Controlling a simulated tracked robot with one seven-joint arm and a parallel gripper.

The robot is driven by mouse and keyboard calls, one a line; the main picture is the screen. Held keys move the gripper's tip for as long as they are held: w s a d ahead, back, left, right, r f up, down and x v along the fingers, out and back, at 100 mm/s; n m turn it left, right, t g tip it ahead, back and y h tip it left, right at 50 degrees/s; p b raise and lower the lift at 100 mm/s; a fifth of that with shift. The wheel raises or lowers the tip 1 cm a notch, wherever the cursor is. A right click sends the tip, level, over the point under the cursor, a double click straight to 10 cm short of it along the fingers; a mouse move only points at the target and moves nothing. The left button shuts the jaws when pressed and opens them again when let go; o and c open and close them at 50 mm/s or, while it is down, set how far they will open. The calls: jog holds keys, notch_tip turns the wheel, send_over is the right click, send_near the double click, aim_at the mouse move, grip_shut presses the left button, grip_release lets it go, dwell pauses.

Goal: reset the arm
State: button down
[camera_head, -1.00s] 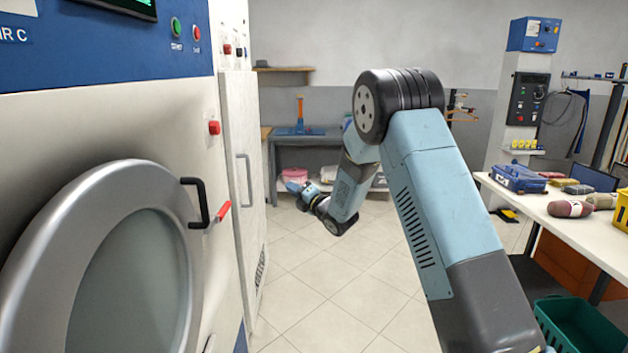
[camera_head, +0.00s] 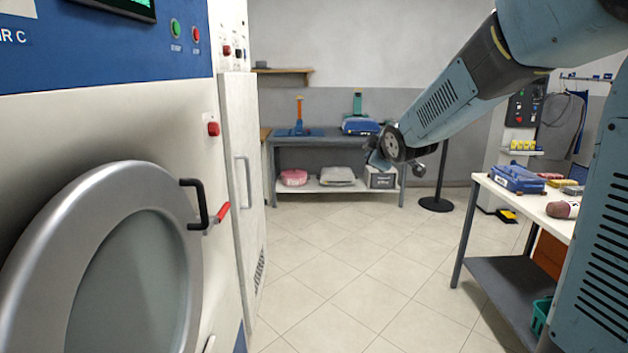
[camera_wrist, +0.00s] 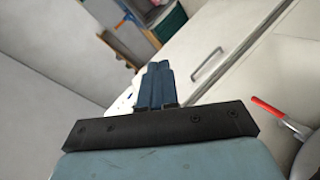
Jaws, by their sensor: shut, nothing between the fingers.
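My arm is light blue with dark joints and enters the head view from the right, bent, with its lower link pointing down and left. My gripper (camera_wrist: 157,82) shows in the wrist view as two blue fingers pressed together above a black mounting bar, with nothing between them. In the head view the end of the arm is in front of the back shelf table, and the fingers are mostly hidden behind a joint.
A large machine with a round door (camera_head: 130,270) and red-tipped handle fills the left. A dark table (camera_head: 290,150) with a shelf stands at the back. A white table (camera_head: 535,205) stands right, close to my arm. The tiled floor (camera_head: 350,270) between is clear.

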jog(key=s+d+f+m+g, duration=0.1)
jog(key=s+m, duration=0.3)
jog(key=s, duration=0.8)
jog(key=s+d+f+m+g+h, duration=0.1)
jog(key=s+d+m+g, duration=0.3)
jog(key=s, duration=0.8)
jog(key=s+d+f+m+g+h, duration=0.1)
jog(key=s+m, duration=0.5)
jog(key=s, duration=0.6)
jog(key=shift+s+d+g, duration=0.35)
jog(key=shift+d+g, duration=0.35)
jog(key=shift+d, duration=0.35)
jog(key=shift+f, duration=0.1)
